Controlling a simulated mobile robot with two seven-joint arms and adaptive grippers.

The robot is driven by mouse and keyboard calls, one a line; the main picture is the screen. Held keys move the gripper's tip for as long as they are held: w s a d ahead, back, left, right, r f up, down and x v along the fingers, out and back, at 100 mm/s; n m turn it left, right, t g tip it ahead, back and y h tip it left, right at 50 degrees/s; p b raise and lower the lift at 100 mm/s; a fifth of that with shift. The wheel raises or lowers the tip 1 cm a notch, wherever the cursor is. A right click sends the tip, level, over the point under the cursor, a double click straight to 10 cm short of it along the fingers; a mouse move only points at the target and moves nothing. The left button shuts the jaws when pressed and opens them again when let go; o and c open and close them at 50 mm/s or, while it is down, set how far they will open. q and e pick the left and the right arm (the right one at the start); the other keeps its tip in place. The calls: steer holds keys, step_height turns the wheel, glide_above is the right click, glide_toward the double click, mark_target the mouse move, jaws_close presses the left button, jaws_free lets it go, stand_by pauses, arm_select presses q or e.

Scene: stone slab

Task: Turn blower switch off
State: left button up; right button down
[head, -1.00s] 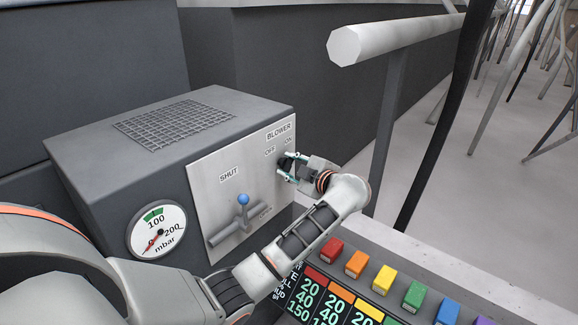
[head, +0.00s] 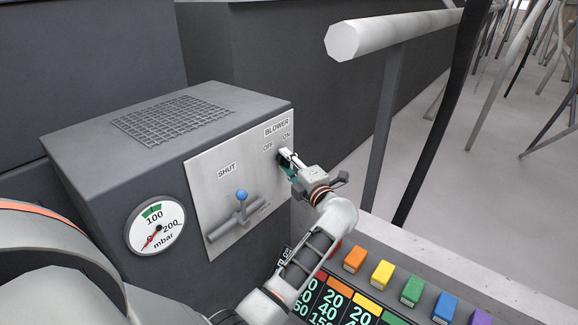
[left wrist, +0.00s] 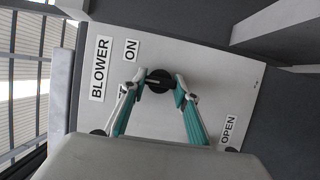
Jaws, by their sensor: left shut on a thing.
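The blower switch is a dark round knob (left wrist: 158,81) on the pale panel (head: 208,170) of the grey box, under the labels BLOWER, OFF and ON. My left gripper (head: 288,162) is at the knob in the head view. In the left wrist view its teal fingers (left wrist: 160,88) lie on either side of the knob and are shut on it. A pale mark shows on the knob, but I cannot tell which label it points at. In the wrist view the OFF label is mostly hidden behind a finger. My right gripper is not in view.
A blue-tipped lever (head: 241,196) and a round pressure gauge (head: 154,226) are left of the switch.

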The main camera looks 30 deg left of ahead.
arm_select(q)
steer(key=shift+f+n+b, duration=0.35)
steer(key=shift+f+n, duration=0.15)
steer(key=shift+f, duration=0.1)
steer(key=shift+n+y+b, duration=0.4)
steer(key=shift+f+n+y+b, duration=0.15)
steer(key=shift+n+y+b, duration=0.15)
steer(key=shift+n+b, duration=0.9)
steer(key=shift+n, duration=0.1)
steer(key=shift+n+y+b, duration=0.6)
steer(key=shift+n+b, duration=0.3)
steer(key=shift+n, duration=0.3)
steer(key=shift+r+n+y+b, duration=0.3)
steer(key=shift+n+b, duration=0.15)
steer(key=shift+n, duration=0.25)
steer(key=shift+r+n, duration=0.1)
steer(key=shift+n, duration=0.2)
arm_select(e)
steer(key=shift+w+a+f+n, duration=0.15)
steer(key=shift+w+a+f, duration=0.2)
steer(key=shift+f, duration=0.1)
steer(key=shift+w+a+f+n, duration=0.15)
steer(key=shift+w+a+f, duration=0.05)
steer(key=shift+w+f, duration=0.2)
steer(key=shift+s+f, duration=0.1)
